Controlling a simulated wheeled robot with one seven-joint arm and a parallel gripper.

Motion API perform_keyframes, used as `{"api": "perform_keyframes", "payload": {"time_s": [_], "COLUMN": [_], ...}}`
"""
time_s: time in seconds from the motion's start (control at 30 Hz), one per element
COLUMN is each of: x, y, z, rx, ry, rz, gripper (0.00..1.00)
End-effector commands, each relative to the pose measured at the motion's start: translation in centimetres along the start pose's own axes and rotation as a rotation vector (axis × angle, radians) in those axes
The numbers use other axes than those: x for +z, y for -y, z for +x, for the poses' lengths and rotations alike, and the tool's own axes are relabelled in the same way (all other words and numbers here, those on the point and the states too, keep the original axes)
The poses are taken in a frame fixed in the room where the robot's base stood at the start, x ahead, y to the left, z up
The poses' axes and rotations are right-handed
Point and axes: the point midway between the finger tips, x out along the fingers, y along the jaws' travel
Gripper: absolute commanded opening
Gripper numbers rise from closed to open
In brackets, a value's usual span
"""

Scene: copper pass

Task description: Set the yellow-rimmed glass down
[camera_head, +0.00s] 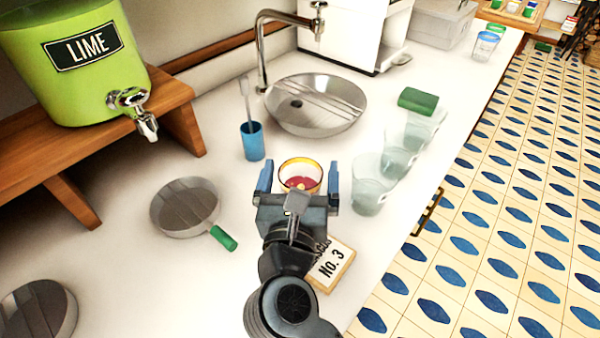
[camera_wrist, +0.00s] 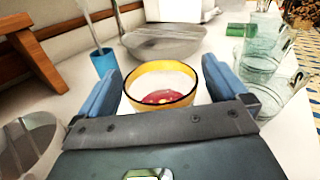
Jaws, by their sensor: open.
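The yellow-rimmed glass (camera_head: 300,174) stands on the white counter, with something red inside it. It also shows in the wrist view (camera_wrist: 160,86), upright between the fingers. My gripper (camera_head: 299,178) is open, with one blue finger on each side of the glass. In the wrist view my gripper (camera_wrist: 165,90) shows a gap between each finger and the glass. The lower part of the glass is hidden behind the gripper's body.
Clear glasses (camera_head: 372,190) stand in a row just right of my gripper. A blue cup (camera_head: 252,141) holding a utensil, a sink basin (camera_head: 316,105) and a strainer with a green handle (camera_head: 186,207) are nearby.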

Motion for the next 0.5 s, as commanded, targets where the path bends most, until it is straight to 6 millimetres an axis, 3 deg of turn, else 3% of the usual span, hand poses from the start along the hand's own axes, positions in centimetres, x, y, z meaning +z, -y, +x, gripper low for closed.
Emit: {"api": "perform_keyframes", "payload": {"time_s": [0.17,0.5], "x": [0.1,0.1], "y": [0.0,0.0], "z": [-1.2,-8.0], "rx": [0.001,0.002], "ry": [0.0,0.0], "rz": [-0.002,-0.001], "gripper": [1.0,1.0]}}
